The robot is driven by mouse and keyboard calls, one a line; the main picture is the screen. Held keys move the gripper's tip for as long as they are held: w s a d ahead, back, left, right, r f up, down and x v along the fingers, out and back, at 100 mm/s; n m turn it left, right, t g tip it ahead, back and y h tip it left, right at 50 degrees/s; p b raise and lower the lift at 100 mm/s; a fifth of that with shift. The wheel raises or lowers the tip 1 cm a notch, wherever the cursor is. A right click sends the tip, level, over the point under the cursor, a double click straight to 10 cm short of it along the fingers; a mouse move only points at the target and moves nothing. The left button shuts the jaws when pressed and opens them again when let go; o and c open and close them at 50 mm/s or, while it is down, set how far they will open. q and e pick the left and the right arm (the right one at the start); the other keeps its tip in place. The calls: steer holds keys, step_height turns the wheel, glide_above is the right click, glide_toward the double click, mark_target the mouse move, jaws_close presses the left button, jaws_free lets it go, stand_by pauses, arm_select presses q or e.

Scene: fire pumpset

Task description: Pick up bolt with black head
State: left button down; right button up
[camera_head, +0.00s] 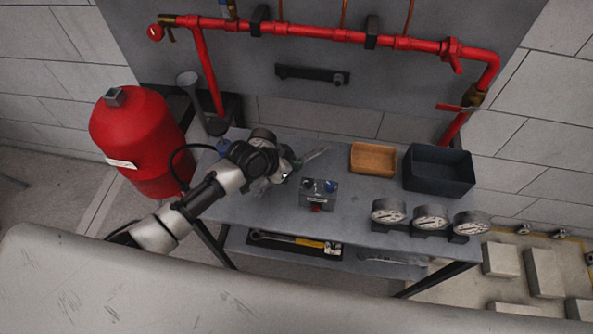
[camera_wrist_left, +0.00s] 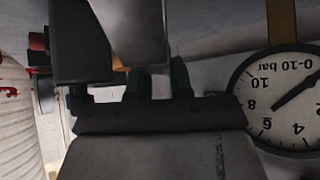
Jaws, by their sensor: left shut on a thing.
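My left gripper (camera_head: 277,174) is over the left part of the grey workbench (camera_head: 245,203), left of a small grey box (camera_head: 318,195) with dark and blue round parts on top. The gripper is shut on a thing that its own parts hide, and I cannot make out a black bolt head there. In the left wrist view, dark and grey blocky shapes fill the upper left and middle, and I cannot tell which are fingers. My right gripper is not in view.
A tan tray (camera_head: 373,158) and a dark bin (camera_head: 439,169) stand at the back right. Several gauges stand at the front right; one gauge (camera_wrist_left: 283,101) shows in the left wrist view. A red tank (camera_head: 140,140) is left of the bench. Red pipes (camera_head: 330,32) run along the back panel.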

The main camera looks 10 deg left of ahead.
arm_select(q)
steer(key=shift+f, duration=2.05)
steer(key=shift+f, duration=0.15)
steer(key=c, duration=1)
jaws_free()
